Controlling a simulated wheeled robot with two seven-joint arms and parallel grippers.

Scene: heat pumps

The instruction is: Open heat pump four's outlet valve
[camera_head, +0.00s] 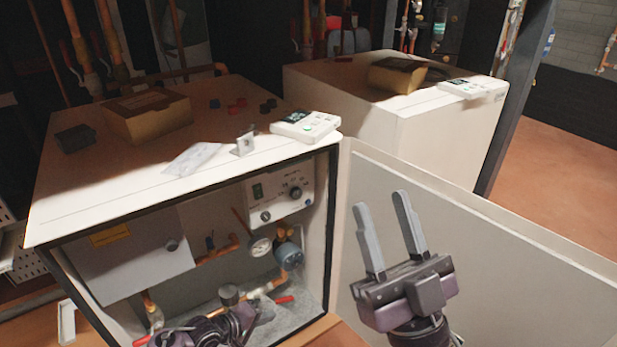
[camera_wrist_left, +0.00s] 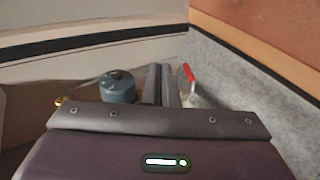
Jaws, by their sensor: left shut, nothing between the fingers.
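The open heat pump cabinet (camera_head: 328,230) shows pipes and valves inside. A valve with a red handle (camera_head: 283,299) sits on the copper pipe low at the right; a red handle (camera_wrist_left: 188,73) shows in the left wrist view, just right of my fingertips. Another red handle (camera_head: 140,341) is low at the left. I cannot tell which is the outlet valve. My left gripper (camera_head: 243,312) is low at the cabinet front, its fingers (camera_wrist_left: 166,82) shut and empty, close to the right red handle; contact is unclear. My right gripper (camera_head: 388,212) is open and empty before the door.
The cabinet door (camera_head: 480,250) stands open to the right. A blue-grey pump (camera_head: 288,256) and a gauge (camera_head: 259,246) are above the right valve. A grey control box (camera_head: 132,255) fills the upper left. A cardboard box (camera_head: 146,117) and a controller (camera_head: 305,127) lie on top.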

